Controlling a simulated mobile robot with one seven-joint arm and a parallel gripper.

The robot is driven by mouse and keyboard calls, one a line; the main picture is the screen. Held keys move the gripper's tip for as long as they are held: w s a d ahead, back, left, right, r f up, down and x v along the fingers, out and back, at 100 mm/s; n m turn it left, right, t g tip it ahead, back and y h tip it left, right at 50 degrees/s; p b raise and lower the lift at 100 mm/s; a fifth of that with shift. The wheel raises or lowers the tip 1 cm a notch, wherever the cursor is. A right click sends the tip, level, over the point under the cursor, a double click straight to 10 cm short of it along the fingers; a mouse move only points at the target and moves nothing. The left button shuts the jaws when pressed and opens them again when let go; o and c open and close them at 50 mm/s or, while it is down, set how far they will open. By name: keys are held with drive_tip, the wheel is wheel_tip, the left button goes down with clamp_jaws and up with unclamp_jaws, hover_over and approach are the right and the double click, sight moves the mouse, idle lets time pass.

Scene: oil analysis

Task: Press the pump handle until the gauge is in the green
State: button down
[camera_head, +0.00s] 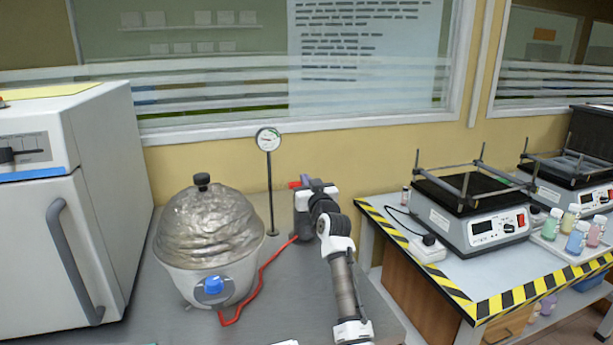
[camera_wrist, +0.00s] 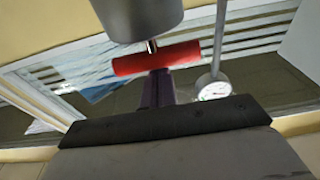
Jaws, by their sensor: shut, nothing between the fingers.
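The pump's red handle (camera_wrist: 157,58) is a crossbar on a short metal rod, joined to the grey pump body (camera_wrist: 138,15). The wrist view shows it upside down. My gripper (camera_wrist: 158,76) has its purple fingers shut and empty, with their tips at the middle of the handle; I cannot tell whether they touch it. In the head view the gripper (camera_head: 305,181) is beside the red handle (camera_head: 294,185), and my arm hides most of the pump. The round white gauge (camera_head: 268,139) stands on a thin pole; its needle is too small to read. It also shows in the wrist view (camera_wrist: 213,88).
A grey-domed vessel (camera_head: 208,228) with a blue knob stands left on the grey bench. A red hose (camera_head: 262,275) runs from it toward the pump. A white oven (camera_head: 60,220) is far left. Shakers (camera_head: 470,215) and bottles occupy the right table.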

drive_tip(key=shift+a+f, duration=0.1)
drive_tip(key=shift+f, duration=0.15)
drive_tip(key=r+p, duration=0.1)
drive_tip(key=r, duration=0.1)
drive_tip(key=r+p, duration=0.1)
drive_tip(key=r, duration=0.1)
drive_tip(key=shift+w+a+p, duration=0.15)
drive_tip(key=shift+w+p, duration=0.1)
drive_tip(key=shift+p, duration=0.05)
drive_tip(key=shift+s+d+f+b, duration=0.15)
drive_tip(key=shift+d+f+b, duration=0.05)
drive_tip(key=shift+b, duration=0.1)
drive_tip(key=r+b+v, duration=0.1)
drive_tip(key=b+v, duration=0.1)
drive_tip(key=v, duration=0.7)
drive_tip(key=shift+s+f+b, duration=0.2)
drive_tip(key=shift+b, duration=0.1)
drive_tip(key=shift+d, duration=0.1)
wheel_tip(320, 180, up, 6)
drive_tip(key=s+g+p, duration=0.2)
drive_tip(key=p, duration=0.3)
drive_tip(key=shift+s+d+h+p, duration=0.15)
drive_tip(key=shift+d+h+p, duration=0.15)
drive_tip(key=shift+d, duration=0.15)
